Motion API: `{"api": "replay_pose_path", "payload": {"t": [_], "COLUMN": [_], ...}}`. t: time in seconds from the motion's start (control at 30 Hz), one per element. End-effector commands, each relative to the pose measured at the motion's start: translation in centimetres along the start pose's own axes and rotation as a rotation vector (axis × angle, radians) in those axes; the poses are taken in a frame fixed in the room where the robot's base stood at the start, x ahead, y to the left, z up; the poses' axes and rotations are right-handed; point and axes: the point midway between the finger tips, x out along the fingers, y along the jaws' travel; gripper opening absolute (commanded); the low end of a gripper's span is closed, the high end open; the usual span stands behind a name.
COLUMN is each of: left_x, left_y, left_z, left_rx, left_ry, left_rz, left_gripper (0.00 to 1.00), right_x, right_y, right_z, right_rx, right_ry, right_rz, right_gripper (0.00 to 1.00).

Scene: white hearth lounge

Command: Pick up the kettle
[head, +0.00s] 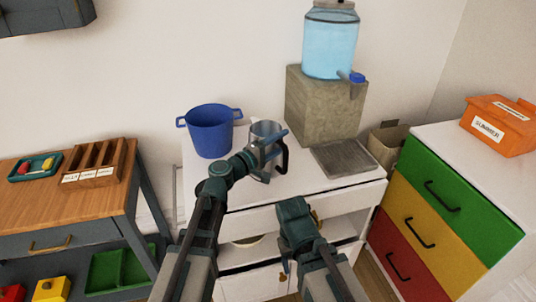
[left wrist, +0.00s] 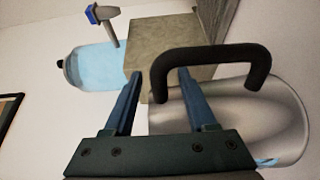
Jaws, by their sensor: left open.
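The kettle (head: 267,127) is a shiny metal vessel with a black handle, standing on the white cabinet beside the blue pot. In the left wrist view the kettle's metal body (left wrist: 275,115) fills the right side, with the black looped handle (left wrist: 212,56) across the middle.
A blue two-handled pot (head: 210,131) stands left of the kettle. A water dispenser (head: 330,45) sits on a stone block (head: 325,106) behind, with a grey tray (head: 344,159) in front. A colourful drawer unit (head: 432,205) is right; a wooden table (head: 60,205) is left.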

Motion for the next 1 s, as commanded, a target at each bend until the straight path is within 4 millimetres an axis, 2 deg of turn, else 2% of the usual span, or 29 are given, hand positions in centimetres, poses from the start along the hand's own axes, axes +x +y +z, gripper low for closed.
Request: {"api": "replay_pose_path", "payload": {"t": [0.03,0.13,0.4,0.7,1.0], "left_x": [1.1,2.4,2.6,2.6,2.6], "left_y": [0.1,0.1,0.1,0.0,0.0], "left_z": [-0.2,-0.1,0.0,0.0,0.0], "left_rx": [0.000,0.000,0.000,0.000,0.000], "left_ry": [-0.002,-0.001,0.000,0.000,0.000], "left_rz": [0.000,0.000,0.000,0.000,0.000], "left_gripper": [0.57,0.57,0.55,0.01,0.00], "right_x": [-0.1,-0.1,-0.1,-0.1,0.0], "right_y": [0.0,0.0,0.0,0.0,0.0], "right_z": [0.0,0.0,0.0,0.0,0.0], "right_rx": [0.000,0.000,0.000,0.000,0.000], "right_ry": [0.000,0.000,0.000,0.000,0.000], "right_rz": [0.000,0.000,0.000,0.000,0.000], "right_gripper": [0.58,0.58,0.58,0.58,0.58]}}
